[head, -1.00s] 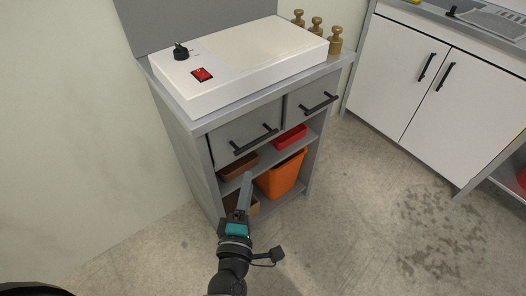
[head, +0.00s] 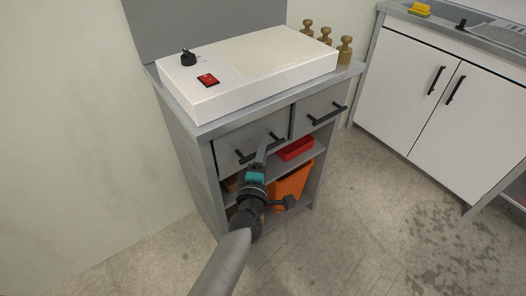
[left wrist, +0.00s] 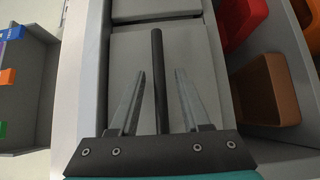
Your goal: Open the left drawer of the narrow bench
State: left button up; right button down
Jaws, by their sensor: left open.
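The narrow bench (head: 205,131) has two grey drawers side by side under its top. The left drawer (head: 228,143) appears shut, roughly flush with the right drawer (head: 310,108). Its black bar handle (head: 244,157) is partly hidden by my left gripper (head: 262,148) in the head view. In the left wrist view, the handle (left wrist: 158,105) runs between the two spread fingers of my left gripper (left wrist: 160,72), with a gap on each side. The drawer front (left wrist: 196,58) lies behind it. My right gripper is out of view.
A white box with a red switch (head: 265,68) and several brass weights (head: 345,50) stand on the bench top. Red (head: 296,149) and orange (head: 290,187) bins sit on shelves below the drawers. A white cabinet (head: 405,90) stands right; open floor (head: 370,235) lies between.

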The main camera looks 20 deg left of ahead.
pick_arm(q)
grip_shut()
dwell(0.4)
dwell(1.1)
